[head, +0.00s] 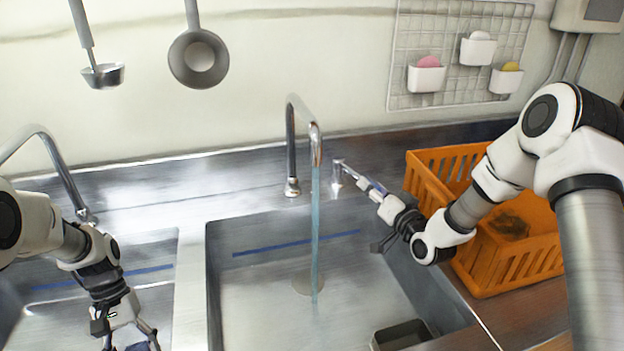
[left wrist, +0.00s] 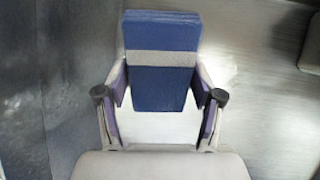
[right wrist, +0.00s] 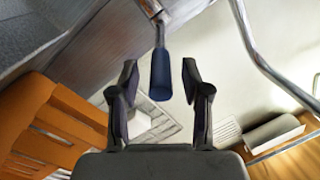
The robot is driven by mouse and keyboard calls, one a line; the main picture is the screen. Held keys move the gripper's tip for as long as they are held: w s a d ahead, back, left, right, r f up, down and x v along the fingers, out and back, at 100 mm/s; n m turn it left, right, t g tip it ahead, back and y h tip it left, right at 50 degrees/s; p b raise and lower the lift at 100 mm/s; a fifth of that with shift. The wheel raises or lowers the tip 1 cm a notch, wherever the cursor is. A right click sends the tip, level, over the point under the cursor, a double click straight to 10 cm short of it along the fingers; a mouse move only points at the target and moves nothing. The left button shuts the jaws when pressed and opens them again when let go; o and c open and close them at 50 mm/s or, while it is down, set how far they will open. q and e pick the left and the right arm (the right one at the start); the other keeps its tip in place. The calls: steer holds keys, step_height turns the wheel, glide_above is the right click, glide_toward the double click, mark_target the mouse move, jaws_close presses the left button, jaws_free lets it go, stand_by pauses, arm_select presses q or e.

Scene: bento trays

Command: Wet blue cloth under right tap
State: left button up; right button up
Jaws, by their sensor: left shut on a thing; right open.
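The blue cloth (left wrist: 162,85) is a folded block with a grey band. My left gripper (left wrist: 163,98) is shut on it; in the head view the cloth (head: 138,347) shows only at the bottom edge, low at the left basin. The right tap (head: 316,140) pours a blue-tinted water stream (head: 315,235) into the right basin (head: 260,285). The cloth is well left of this stream. My right gripper (head: 358,180) is open by the tap lever (head: 338,165). In the right wrist view, the lever's blue handle (right wrist: 161,75) lies between the open fingers.
A left tap (head: 60,165) stands over the left basin (head: 150,260), with a divider (head: 190,270) between basins. An orange crate (head: 510,270) with a brown thing inside is right of the sink. A dark small container (head: 402,336) is at the right basin's front. Ladles hang on the wall.

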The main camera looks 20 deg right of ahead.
steer(key=shift+s+d, duration=0.15)
steer(key=shift+s, duration=1.6)
